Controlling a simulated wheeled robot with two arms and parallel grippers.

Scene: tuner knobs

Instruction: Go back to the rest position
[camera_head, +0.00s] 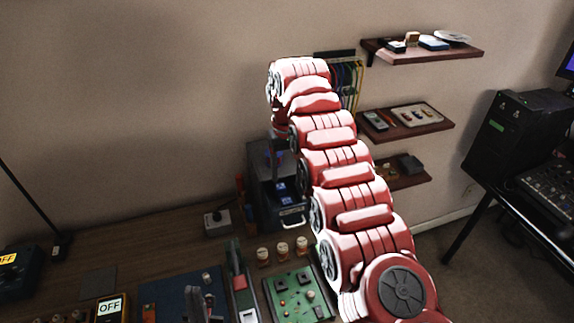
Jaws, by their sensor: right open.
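My right arm, red and white, comes in from the bottom right and reaches up the middle of the picture. It bends over at the top, in front of the wall. My right gripper (279,138) is at its far end, small, dark and partly hidden against the machine behind it. It is open, and I see nothing held in it. I make out no left arm or left gripper in the view.
Wall shelves (465,52) and a desk with a black box (512,130) stand at right.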

